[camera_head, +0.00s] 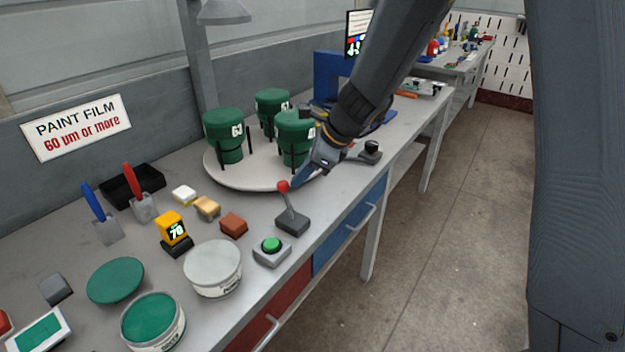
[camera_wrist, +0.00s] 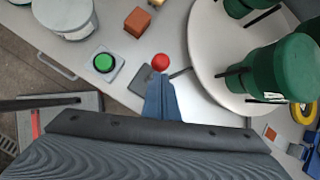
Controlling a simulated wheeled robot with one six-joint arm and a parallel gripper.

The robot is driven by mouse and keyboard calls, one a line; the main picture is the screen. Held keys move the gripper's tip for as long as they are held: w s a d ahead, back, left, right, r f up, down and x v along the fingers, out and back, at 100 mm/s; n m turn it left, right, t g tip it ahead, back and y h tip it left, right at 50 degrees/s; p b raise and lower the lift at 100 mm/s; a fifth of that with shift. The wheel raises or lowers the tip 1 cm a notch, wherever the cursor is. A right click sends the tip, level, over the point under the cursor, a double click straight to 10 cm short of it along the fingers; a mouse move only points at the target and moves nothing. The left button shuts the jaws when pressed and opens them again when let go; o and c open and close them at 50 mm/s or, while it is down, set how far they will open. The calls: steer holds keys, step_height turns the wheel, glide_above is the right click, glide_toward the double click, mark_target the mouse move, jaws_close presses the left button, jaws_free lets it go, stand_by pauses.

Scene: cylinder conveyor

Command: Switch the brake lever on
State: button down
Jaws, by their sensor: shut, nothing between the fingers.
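The brake lever is a stick with a red ball knob (camera_head: 283,186) on a dark grey base (camera_head: 292,222), near the front edge of the workbench. The stick leans to the left in the head view. My gripper (camera_head: 300,178) is shut and empty, close to the right of the knob in the head view. In the wrist view the knob (camera_wrist: 160,62) shows just beyond my blue fingertips (camera_wrist: 160,85). I cannot tell whether they touch it. The fingers hide part of the lever's base in the wrist view.
A white turntable (camera_head: 225,178) with green cylinders (camera_head: 230,135) stands behind the lever. A green button box (camera_head: 272,250) sits in front of it. A paint can (camera_head: 212,270), a yellow gauge (camera_head: 173,228) and small blocks lie to the left. A black-knobbed device (camera_head: 370,152) stands to the right.

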steer(key=w+a, duration=0.1)
steer(key=a, duration=0.1)
steer(key=w+a+p, duration=0.1)
steer(key=w+a, duration=0.1)
stand_by(0.3)
steer(key=shift+w+a, duration=0.1)
steer(key=shift+w, duration=0.05)
steer(key=shift+r, duration=0.1)
step_height(320, 180, up, 11)
steer(key=w+d, duration=0.2)
steer(key=shift+w, duration=0.15)
stand_by(0.5)
steer(key=shift+d, duration=0.1)
